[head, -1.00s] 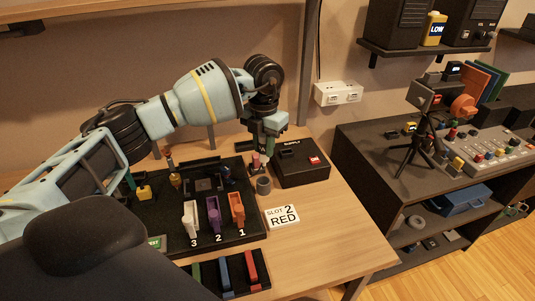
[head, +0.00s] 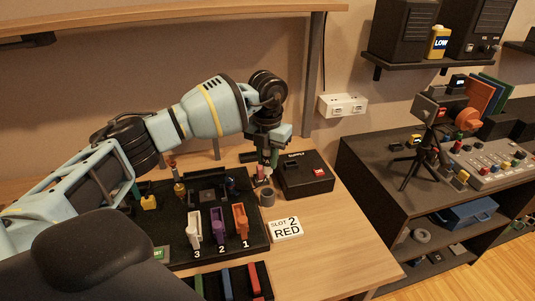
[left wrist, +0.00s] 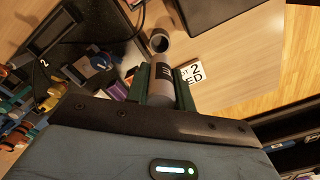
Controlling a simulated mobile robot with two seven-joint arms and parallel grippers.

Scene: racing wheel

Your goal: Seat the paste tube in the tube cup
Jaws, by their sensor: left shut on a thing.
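My left gripper (left wrist: 162,88) has its green fingers closed on the paste tube (left wrist: 162,76), a grey cylinder with dark marks, in the left wrist view. In the head view the gripper (head: 269,154) hangs over the table beside the supply box, and the tube is too small to make out clearly there. The tube cup, a round grey open cup (head: 267,197), stands on the wood in front of the gripper; it also shows in the left wrist view (left wrist: 159,41), just beyond the tube's far end. The tube appears outside the cup. My right gripper is not in view.
The black supply box (head: 304,174) stands right of the cup. A card reading "SLOT 2 RED" (head: 286,228) lies in front. A black board (head: 178,236) with white, purple and orange holders fills the left. Bare wood (head: 340,240) is free at right.

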